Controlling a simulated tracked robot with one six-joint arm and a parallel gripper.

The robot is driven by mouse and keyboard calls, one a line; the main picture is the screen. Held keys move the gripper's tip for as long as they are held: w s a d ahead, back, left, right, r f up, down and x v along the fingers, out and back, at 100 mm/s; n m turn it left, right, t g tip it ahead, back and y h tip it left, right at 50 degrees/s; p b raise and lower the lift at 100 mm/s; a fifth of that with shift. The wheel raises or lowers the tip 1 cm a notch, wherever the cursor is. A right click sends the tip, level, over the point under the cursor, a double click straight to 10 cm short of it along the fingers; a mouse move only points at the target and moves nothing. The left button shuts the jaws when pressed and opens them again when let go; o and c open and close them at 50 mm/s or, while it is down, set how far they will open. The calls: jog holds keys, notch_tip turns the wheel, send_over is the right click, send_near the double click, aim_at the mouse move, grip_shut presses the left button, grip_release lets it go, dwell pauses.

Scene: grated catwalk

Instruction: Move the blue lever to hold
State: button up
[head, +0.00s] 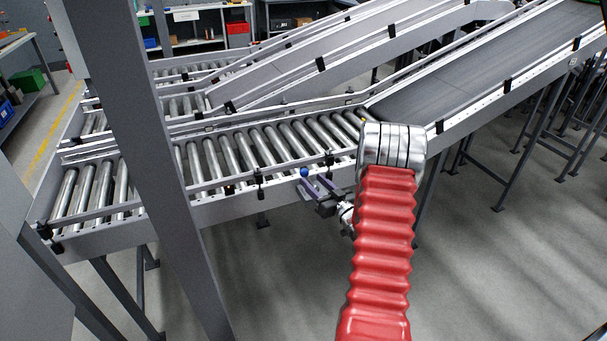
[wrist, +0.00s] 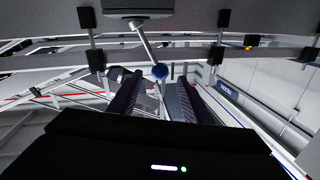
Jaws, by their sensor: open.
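The blue lever shows in the wrist view as a round blue knob (wrist: 160,71) on a thin metal rod, which runs up to a grey box (wrist: 138,8). In the head view the blue knob (head: 304,172) is at the near side rail of the roller conveyor. My gripper (head: 314,184) is open beside the knob, its fingers pointing at the rail. In the wrist view the knob appears between the tips of my open gripper (wrist: 156,78); I cannot tell whether it touches either finger. No hold marking is readable.
The roller conveyor (head: 255,150) and its side rail (head: 225,208) lie just beyond my gripper. Black rail clamps (head: 259,184) stand close by. An inclined belt (head: 450,88) rises to the right. The grey floor (head: 480,265) in front is clear.

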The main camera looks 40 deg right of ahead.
aim_at(307, 175)
jog(key=w, duration=0.6)
jog(key=shift+w+d, duration=0.35)
